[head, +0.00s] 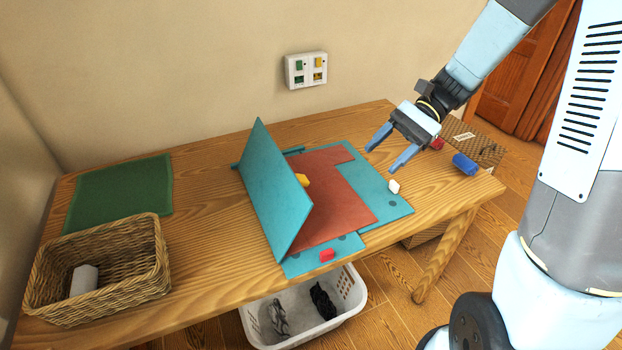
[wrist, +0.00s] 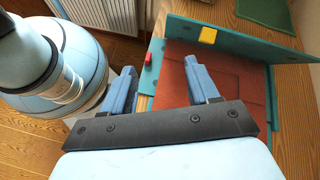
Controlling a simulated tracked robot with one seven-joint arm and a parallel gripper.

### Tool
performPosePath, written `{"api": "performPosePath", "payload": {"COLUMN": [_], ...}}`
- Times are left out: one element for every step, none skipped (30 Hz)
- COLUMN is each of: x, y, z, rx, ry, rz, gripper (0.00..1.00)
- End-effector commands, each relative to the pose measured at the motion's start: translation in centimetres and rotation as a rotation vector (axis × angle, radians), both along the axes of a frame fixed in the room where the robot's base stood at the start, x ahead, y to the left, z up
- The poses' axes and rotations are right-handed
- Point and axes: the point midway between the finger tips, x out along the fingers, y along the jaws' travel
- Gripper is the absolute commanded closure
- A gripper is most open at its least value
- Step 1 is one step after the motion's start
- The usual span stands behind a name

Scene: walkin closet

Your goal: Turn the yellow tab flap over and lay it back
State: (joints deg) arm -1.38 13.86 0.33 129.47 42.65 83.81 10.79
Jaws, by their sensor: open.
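A teal flap (head: 270,185) stands steeply raised on the left side of a folder on the table. Its yellow tab (head: 302,180) sits at its upper edge and also shows in the wrist view (wrist: 208,35). A red-brown panel (head: 335,195) lies flat in the folder's middle. A teal flap with a white tab (head: 394,186) lies flat on the right, and one with a red tab (head: 327,255) lies flat at the front. My gripper (head: 382,160) is open and empty, above the folder's right side, apart from the yellow tab.
A wicker basket (head: 150,285) holding a pale block stands front left, beside a green mat (head: 120,190). A blue cylinder (head: 465,164) and a red object (head: 437,144) lie at the right end. A white laundry basket (head: 350,300) is below the front edge. A switch panel (head: 306,70) is on the wall.

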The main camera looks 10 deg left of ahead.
Motion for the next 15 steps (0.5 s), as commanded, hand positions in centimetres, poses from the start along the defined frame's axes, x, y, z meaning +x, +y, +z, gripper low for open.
{"api": "performPosePath", "payload": {"x": [0.6, 0.9, 1.4, 1.7, 2.1, 2.5, 2.8, 3.2, 3.6, 4.0, 4.2, 4.6, 4.9, 5.2, 5.5], "y": [0.5, 0.8, 1.1, 1.4, 1.7, 2.0, 2.3, 2.5, 2.8, 3.1, 3.2, 3.5, 3.7, 3.8, 4.0], "z": [-0.9, -1.3, -1.8, -2.2, -2.6, -3.1, -3.6, -4.0, -4.6, -5.0, -5.5, -6.0, -6.4, -6.8, -7.2], "rx": [0.022, 0.037, 0.056, 0.07, 0.084, 0.103, 0.116, 0.131, 0.148, 0.162, 0.174, 0.19, 0.202, 0.212, 0.224], "ry": [0.055, 0.087, 0.125, 0.155, 0.184, 0.224, 0.254, 0.283, 0.32, 0.348, 0.373, 0.405, 0.429, 0.448, 0.474], "rz": [-0.017, -0.026, -0.041, -0.051, -0.063, -0.077, -0.087, -0.099, -0.114, -0.124, -0.134, -0.148, -0.157, -0.166, -0.177], "gripper": [0.4, 0.4, 0.4, 0.4, 0.4, 0.4, 0.4, 0.4, 0.4, 0.4, 0.4, 0.4, 0.4, 0.4, 0.4]}}
